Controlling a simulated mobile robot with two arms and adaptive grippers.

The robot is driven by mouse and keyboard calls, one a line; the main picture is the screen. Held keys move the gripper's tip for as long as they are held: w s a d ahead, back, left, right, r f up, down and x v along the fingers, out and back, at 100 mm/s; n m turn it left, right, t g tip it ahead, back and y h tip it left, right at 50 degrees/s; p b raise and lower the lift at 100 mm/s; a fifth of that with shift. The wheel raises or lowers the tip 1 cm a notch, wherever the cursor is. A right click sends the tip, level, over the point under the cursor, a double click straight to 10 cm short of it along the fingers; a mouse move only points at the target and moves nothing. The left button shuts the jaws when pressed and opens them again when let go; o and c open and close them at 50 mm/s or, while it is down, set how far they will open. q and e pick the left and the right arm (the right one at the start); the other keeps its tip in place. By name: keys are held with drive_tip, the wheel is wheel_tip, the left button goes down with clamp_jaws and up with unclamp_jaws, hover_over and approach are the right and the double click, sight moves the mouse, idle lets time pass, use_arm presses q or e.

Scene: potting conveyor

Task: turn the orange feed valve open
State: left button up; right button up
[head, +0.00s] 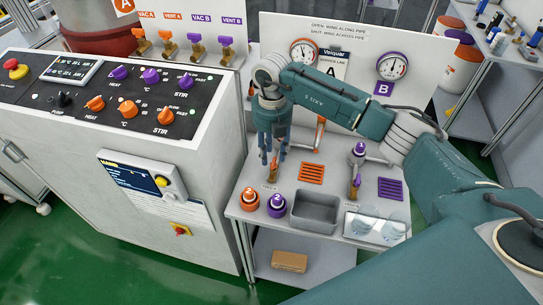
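My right gripper (267,156) points down over the left part of the small service table (240,214), at a small brass valve (272,174). The fingers cover the top of this valve, so its wing and its angle are mostly hidden. I cannot tell whether the fingers touch it or how far apart they are. An orange upright part (319,133) shows just right of the gripper, behind my arm. A matching brass valve with a purple wing (356,182) stands further right on the table. My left gripper is out of view.
The table also holds an orange-capped bottle (249,199), a purple-capped bottle (276,205), a grey bin (314,214) and clear dishes (374,226). Gauges (304,51) and a sign are on the back panel (356,28). A control cabinet (160,150) stands close on the left.

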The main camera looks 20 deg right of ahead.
wheel_tip(320, 180, up, 10)
drive_tip(key=shift+a+f, duration=0.15)
idle(0.6)
